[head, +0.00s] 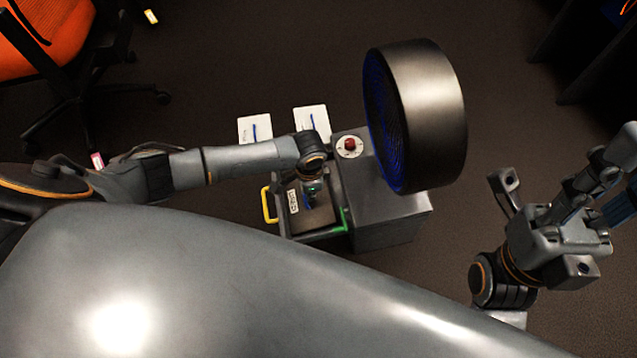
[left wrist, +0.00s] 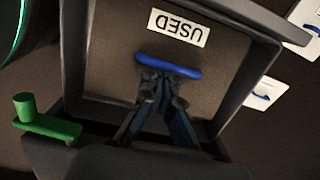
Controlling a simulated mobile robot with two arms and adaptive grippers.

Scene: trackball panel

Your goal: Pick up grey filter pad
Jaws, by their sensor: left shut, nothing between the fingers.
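The grey-brown filter pad (left wrist: 112,58) lies inside a dark open-topped frame; a white USED label and a blue bar handle (left wrist: 168,66) are on it. In the head view the pad (head: 322,216) is partly hidden by my left arm. My left gripper (left wrist: 163,82) is over the pad, its fingertips shut together right at the blue handle with nothing between them. I cannot tell whether they touch it. The left gripper (head: 313,188) also shows small in the head view. My right gripper (head: 541,224) is open and empty at the right, away from the pad.
Two white pads (head: 255,128) (head: 312,121) with blue handles lie behind the frame. A grey box (head: 385,218) with a red button (head: 349,146) adjoins it. A large drum (head: 433,115) stands above the box. The frame has a yellow handle (head: 267,204) and a green lever (left wrist: 50,126).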

